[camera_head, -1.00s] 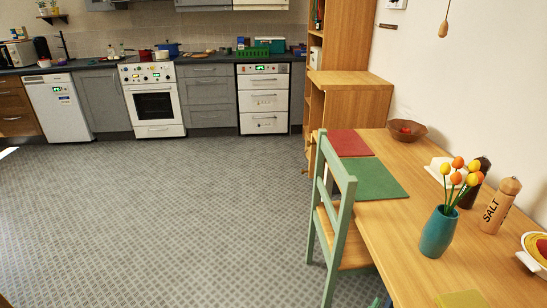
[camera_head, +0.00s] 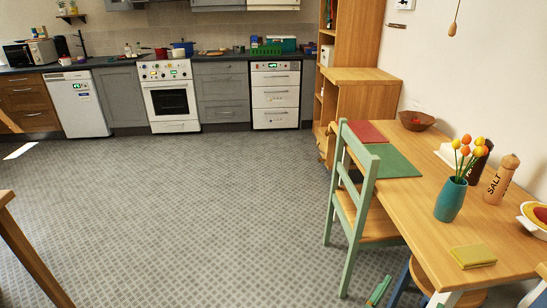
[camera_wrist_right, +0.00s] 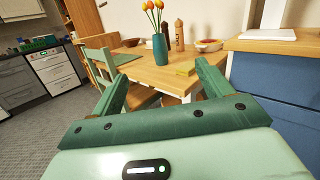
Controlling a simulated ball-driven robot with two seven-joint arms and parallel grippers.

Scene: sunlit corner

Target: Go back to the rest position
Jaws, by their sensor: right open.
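My right gripper (camera_wrist_right: 163,78) shows in the right wrist view with its two green fingers spread wide apart. Nothing is between them, and they point toward the wooden dining table (camera_wrist_right: 150,77), which lies beyond. In the head view only a small green part, likely of my right gripper, shows at the bottom edge, below the table's near corner. My left gripper is not seen in the head view.
The dining table (camera_head: 420,205) on the right bears a teal vase (camera_head: 450,200), salt mill (camera_head: 498,182), brown bowl (camera_head: 416,121) and yellow cloth (camera_head: 472,256). A green chair (camera_head: 357,205) stands at its left side. Open tiled floor (camera_head: 200,220) reaches the kitchen counters.

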